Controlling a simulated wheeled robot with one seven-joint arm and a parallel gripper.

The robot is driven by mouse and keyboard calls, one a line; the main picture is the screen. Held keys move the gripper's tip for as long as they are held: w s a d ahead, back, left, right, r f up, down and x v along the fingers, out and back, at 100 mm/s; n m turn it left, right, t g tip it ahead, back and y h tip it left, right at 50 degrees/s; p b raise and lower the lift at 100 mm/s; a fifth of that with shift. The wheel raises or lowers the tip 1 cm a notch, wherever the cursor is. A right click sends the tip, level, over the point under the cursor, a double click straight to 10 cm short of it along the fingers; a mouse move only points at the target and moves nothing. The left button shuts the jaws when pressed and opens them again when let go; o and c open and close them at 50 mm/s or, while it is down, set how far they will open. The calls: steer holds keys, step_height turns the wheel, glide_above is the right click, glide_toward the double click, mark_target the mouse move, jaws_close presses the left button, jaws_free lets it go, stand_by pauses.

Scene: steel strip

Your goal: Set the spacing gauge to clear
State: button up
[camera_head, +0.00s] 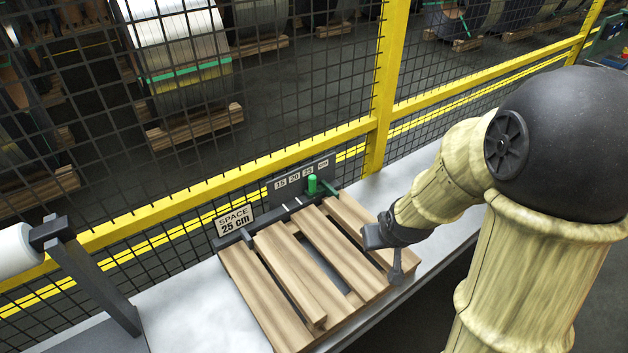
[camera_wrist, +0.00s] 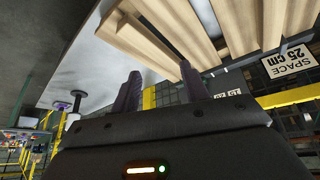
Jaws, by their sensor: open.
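The spacing gauge (camera_head: 290,181) is a grey plate at the back of the bench, marked 15, 20, 25 and cm. A green upright peg (camera_head: 312,185) stands in front of it, near the 25 mark, with a green bar slanting off to its right. My gripper (camera_head: 386,256) is open and empty, over the right front edge of the wooden pallet (camera_head: 281,259), apart from the gauge. In the wrist view the two dark fingers (camera_wrist: 160,92) are spread, and part of the gauge (camera_wrist: 228,94) shows upside down behind them. The peg cannot be made out there.
A sign reading SPACE 25 cm (camera_head: 235,219) stands left of the gauge. A yellow-framed mesh fence (camera_head: 384,85) runs close behind the bench (camera_head: 185,305). A white roll (camera_head: 14,250) on a dark stand is at the left. The pallet's slats lie between my gripper and the gauge.

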steer(key=w+a+f+n+t+y, duration=0.1)
steer(key=w+a+t+y, duration=0.1)
steer(key=w, duration=0.5)
steer(key=w+a+f+n+t+y, duration=0.1)
steer(key=w+a+n+t+y, duration=0.1)
steer(key=w+a+t, duration=0.3)
steer(key=w+a+y, duration=0.1)
steer(key=w, duration=0.2)
steer(key=shift+a+f, duration=0.2)
steer(key=shift+a, duration=0.05)
steer(key=shift+w+f, duration=0.15)
steer(key=shift+w, duration=0.05)
